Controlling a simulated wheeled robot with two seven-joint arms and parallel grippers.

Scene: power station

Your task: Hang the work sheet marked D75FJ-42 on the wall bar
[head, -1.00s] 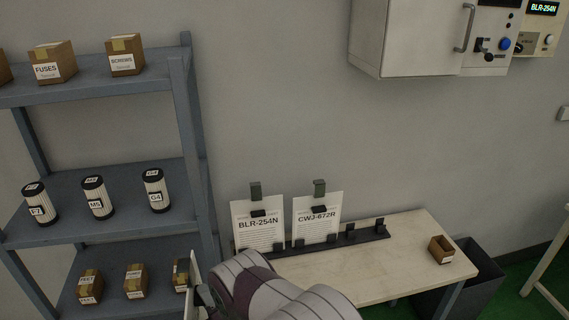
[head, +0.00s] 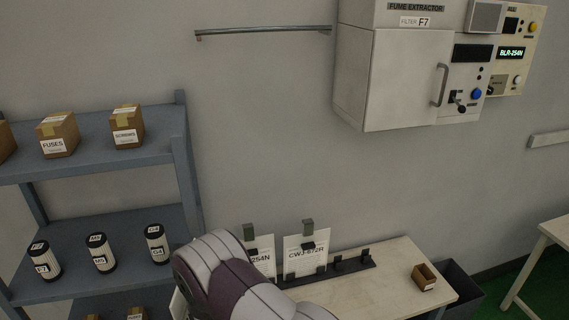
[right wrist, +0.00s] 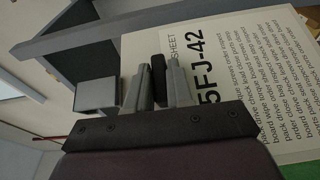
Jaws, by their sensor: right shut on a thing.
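The work sheet (right wrist: 240,60) in the right wrist view is white, with large print of which "5FJ-42" shows. My right gripper (right wrist: 158,85) is shut on the black grip piece at the sheet's top edge, with a grey hook-like part (right wrist: 96,98) beside it. In the head view my right arm covers the gripper and nearly all of the sheet. The wall bar (head: 265,31) is a thin metal rail on the wall at upper middle, above and apart from my arm; nothing hangs on it. My left gripper is not in view.
Two other sheets, ending 254N (head: 262,252) and CWJ-672R (head: 305,254), stand in a black rack (head: 352,265) on the table. A grey shelf (head: 150,154) with boxes and filters is at left. The fume extractor (head: 390,75) is right of the bar. The wall below the bar is clear.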

